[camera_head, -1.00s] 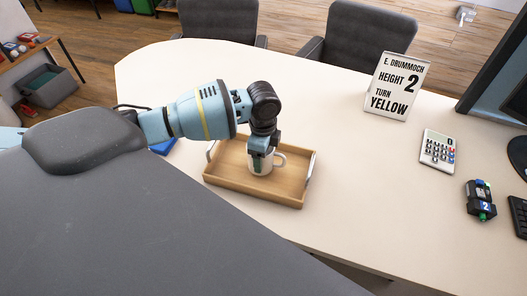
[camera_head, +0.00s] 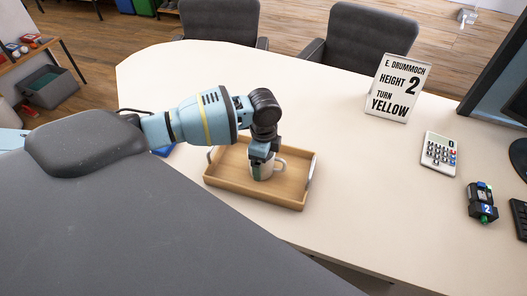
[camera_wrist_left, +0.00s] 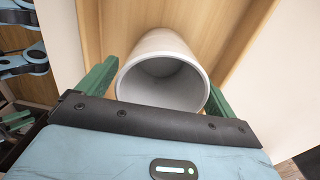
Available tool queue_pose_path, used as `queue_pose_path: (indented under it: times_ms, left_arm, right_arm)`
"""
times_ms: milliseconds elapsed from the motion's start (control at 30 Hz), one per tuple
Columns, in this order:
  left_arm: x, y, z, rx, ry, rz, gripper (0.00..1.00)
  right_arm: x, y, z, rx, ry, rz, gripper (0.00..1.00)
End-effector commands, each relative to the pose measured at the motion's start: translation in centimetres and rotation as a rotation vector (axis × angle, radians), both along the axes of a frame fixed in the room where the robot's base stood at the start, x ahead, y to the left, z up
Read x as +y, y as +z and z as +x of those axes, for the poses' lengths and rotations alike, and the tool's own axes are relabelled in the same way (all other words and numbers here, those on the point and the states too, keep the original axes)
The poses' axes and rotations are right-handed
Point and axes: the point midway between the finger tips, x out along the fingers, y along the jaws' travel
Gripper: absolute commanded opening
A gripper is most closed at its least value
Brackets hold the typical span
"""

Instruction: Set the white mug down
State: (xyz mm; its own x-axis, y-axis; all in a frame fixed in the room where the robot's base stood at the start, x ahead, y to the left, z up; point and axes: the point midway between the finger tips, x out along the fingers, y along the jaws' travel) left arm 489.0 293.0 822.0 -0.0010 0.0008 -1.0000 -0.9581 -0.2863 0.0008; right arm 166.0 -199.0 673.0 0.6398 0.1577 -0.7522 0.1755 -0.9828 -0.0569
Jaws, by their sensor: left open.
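The white mug (camera_head: 266,169) stands in the wooden tray (camera_head: 291,198) on the desk, with its handle toward the right in the head view. My left gripper (camera_head: 261,165) is at the mug from above, with its green fingers on either side of it. In the left wrist view the mug (camera_wrist_left: 163,75) shows its open, empty mouth between the two fingers of the left gripper (camera_wrist_left: 158,92). The fingers are open, and small gaps seem to show beside the mug. The mug's underside is hidden. My right gripper is in neither view.
A blue item (camera_head: 164,148) lies left of the tray, partly hidden by my arm. The desk (camera_head: 345,170) right of the tray is clear.

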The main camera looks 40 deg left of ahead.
Motion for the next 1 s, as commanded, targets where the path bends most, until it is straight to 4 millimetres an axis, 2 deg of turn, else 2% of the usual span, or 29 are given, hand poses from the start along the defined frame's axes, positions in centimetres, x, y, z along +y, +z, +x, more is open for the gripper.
queue_pose_path:
  times_ms: [167,500,700,833,1000]
  left_arm:
    - [0.0,1.3,0.1,-0.003,0.000,0.000,0.92]
    - [0.0,7.9,0.2,-0.007,0.000,-0.001,0.92]
    - [0.0,10.9,0.1,-0.003,0.001,-0.001,0.92]
    - [0.0,12.0,0.1,-0.002,0.001,0.000,0.92]
    - [0.0,12.3,0.0,0.001,0.000,0.000,0.92]
  right_arm:
    - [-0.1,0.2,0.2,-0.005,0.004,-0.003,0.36]
    - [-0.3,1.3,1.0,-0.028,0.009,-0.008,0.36]
    - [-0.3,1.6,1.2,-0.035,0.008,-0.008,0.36]
    - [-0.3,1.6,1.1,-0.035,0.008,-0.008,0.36]
    - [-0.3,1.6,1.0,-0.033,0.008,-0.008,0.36]
